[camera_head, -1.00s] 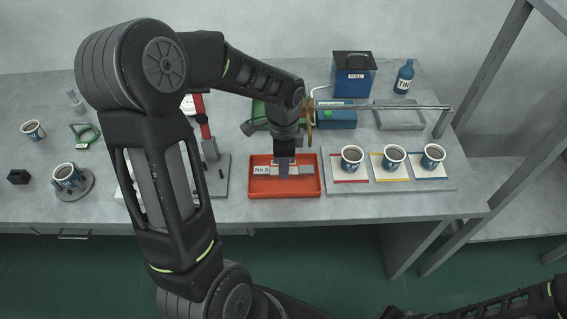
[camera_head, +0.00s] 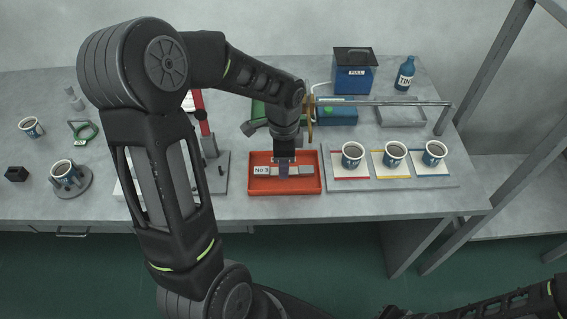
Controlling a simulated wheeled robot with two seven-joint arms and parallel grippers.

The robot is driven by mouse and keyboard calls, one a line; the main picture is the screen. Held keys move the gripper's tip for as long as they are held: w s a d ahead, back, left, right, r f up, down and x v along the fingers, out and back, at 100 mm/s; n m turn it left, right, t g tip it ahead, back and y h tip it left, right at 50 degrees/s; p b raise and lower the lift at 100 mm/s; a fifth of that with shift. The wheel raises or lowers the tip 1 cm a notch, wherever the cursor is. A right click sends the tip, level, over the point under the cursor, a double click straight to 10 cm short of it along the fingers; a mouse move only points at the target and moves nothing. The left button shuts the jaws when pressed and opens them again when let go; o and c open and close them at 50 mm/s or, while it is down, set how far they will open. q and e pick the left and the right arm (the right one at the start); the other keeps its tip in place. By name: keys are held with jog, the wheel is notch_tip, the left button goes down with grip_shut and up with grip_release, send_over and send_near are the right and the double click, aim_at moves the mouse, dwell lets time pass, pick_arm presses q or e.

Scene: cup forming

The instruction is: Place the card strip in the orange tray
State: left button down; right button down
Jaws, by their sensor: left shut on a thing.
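The orange tray (camera_head: 285,190) lies on the table, left of the cups on coloured cards. The card strip (camera_head: 262,170), pale with a "No 3" label at its left end, shows inside the tray's outline; I cannot tell whether it touches the tray floor. My left gripper (camera_head: 284,171) points down over the tray's middle and is shut on the strip. Its fingers hide the middle of the strip. My right gripper is not in view; only part of that arm shows at the lower right.
A grey board (camera_head: 400,184) with three cups on red, yellow and blue-edged cards stands right of the tray. A metal bar (camera_head: 400,104) runs behind it. A blue box (camera_head: 354,80) and a blue bottle (camera_head: 405,74) stand at the back. A red-handled press (camera_head: 202,115) is to the left.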

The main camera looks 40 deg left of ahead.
pick_arm(q)
jog(key=shift+f+b, duration=0.75)
jog(key=shift+f, duration=0.3)
dwell(0.8)
jog(key=c, duration=0.6)
grip_release()
jog(key=shift+r, duration=0.1)
jog(key=shift+r+p, duration=0.6)
jog(key=shift+r, duration=0.05)
jog(key=shift+r+p, duration=2.6)
jog(key=shift+r, duration=0.75)
